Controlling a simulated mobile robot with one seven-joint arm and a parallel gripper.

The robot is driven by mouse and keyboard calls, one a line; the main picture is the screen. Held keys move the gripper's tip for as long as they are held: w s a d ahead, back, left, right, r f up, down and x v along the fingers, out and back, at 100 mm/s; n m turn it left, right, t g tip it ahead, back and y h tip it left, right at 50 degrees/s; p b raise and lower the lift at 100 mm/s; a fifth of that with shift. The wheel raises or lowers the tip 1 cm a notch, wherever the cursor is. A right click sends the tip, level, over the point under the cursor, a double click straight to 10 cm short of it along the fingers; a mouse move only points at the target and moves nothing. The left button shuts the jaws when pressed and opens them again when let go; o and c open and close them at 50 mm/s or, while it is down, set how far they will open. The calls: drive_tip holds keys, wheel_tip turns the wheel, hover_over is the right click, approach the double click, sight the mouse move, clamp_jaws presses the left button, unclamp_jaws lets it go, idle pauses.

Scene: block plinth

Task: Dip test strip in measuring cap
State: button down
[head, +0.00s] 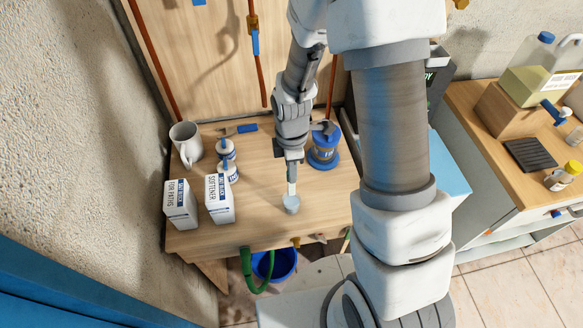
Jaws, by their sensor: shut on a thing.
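My gripper (291,160) points down over the wooden worktop. It is shut on a thin white test strip (292,185) that hangs below the fingertips. A small grey-white measuring cap (291,204) stands on the worktop near its front edge, right under the strip. The strip's lower end meets the cap's rim in the picture. I cannot tell from this angle whether it is inside the cap or just above it. The inside of the cap is too small to make out.
Two white cartons (219,198) (180,204), small containers (228,160) and a white mug (186,143) stand left of my gripper. A blue bucket (275,264) is below the front edge. Worktop (330,205) right of the cap is clear.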

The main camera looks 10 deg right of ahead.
sight(292, 194)
drive_tip(key=shift+f+b, duration=2.95)
drive_tip(key=shift+f, duration=0.8)
drive_tip(key=shift+r, duration=0.1)
drive_tip(key=shift+r+p, duration=3.55)
drive_tip(key=shift+r, duration=1.05)
drive_tip(key=shift+f, duration=0.1)
drive_tip(key=w+d+r+m+b, duration=0.1)
drive_tip(key=w+d+m, duration=0.4)
drive_tip(key=m, duration=1.3)
drive_tip(key=shift+w+d+r, duration=0.15)
drive_tip(key=shift+d+r, duration=0.05)
drive_tip(key=shift+r, duration=0.35)
drive_tip(key=shift+b, duration=0.35)
